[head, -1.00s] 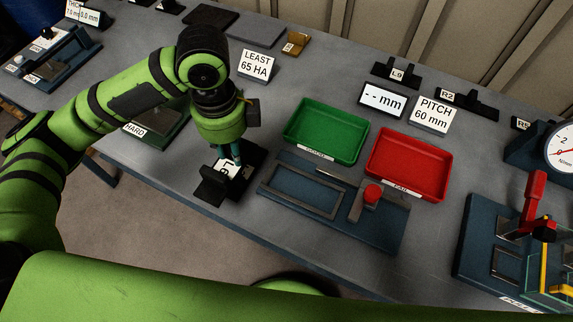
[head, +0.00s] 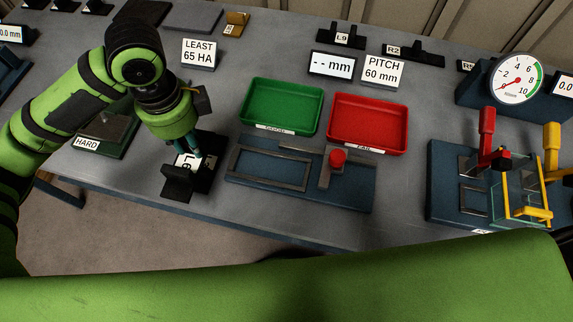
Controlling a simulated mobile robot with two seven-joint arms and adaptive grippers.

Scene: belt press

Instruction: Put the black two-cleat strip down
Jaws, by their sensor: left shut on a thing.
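The black two-cleat strip (head: 206,181) is near the front edge of the grey table, left of the blue measuring fixture (head: 342,194). One upright cleat (head: 178,184) faces me, and a white label lies between the cleats. My left gripper (head: 193,155) points down and is shut on the strip. The fingertips are partly hidden, and I cannot tell whether the strip rests on the table or is just above it. My right gripper is out of view.
A green tray (head: 282,132) and a red tray (head: 368,151) stand behind the fixture. The HARD-labelled block (head: 107,143) is left of the strip. A press with red and yellow handles (head: 440,190) and a dial gauge (head: 514,78) stand at the right.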

